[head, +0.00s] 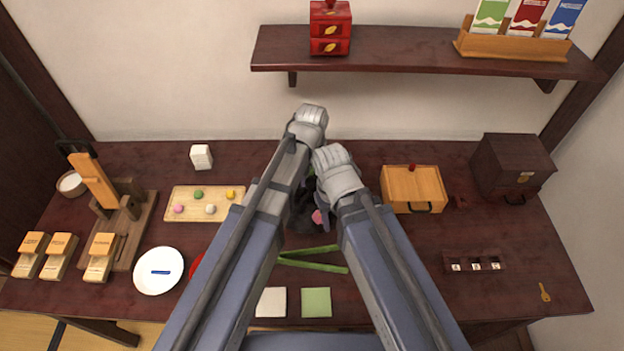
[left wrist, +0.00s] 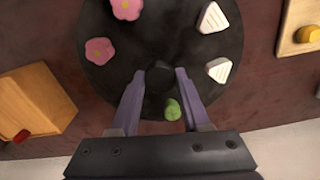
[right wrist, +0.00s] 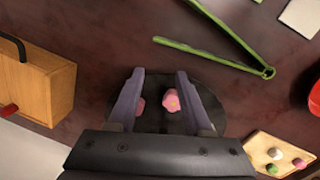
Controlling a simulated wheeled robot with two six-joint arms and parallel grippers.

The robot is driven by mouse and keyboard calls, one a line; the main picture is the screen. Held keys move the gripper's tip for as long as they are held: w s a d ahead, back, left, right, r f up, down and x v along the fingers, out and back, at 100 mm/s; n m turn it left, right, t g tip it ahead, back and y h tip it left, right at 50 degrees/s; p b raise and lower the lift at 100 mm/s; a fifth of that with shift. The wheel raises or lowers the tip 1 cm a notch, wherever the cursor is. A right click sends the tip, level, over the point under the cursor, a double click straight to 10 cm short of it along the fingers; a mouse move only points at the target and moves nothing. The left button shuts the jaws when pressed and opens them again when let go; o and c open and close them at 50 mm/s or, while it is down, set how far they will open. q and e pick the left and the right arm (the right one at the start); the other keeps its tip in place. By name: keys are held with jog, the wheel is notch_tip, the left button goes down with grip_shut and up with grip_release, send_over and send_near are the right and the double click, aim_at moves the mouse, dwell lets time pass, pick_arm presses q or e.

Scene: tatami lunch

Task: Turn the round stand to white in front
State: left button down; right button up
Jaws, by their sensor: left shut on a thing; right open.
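The round stand (left wrist: 130,45) is a black disc with a dark centre knob (left wrist: 158,78). My left gripper (left wrist: 159,80) is shut on this knob. In the left wrist view two pink flower pieces (left wrist: 99,51) sit at the left and upper left, two white triangles (left wrist: 212,17) at the right, and a green piece (left wrist: 172,109) near the wall side. In the head view the stand (head: 303,222) is mostly hidden under my arms; a pink piece shows at its front right, and the white ones are hidden. My right gripper (right wrist: 160,78) is open above the stand, with pink pieces (right wrist: 171,100) seen between its fingers.
Green tongs (head: 312,265) lie in front of the stand. A tray of small sweets (head: 178,192) is to the left and a wooden box (head: 412,188) to the right. A shelf (head: 400,52) hangs above the back. Both my arms cross close together over the table's middle.

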pick_arm(q)
jog(key=shift+n, duration=8.3)
jog(key=shift+c, duration=1.8)
grip_release()
jog(key=shift+r, duration=0.1)
pick_arm(e)
jog(key=shift+r, duration=0.1)
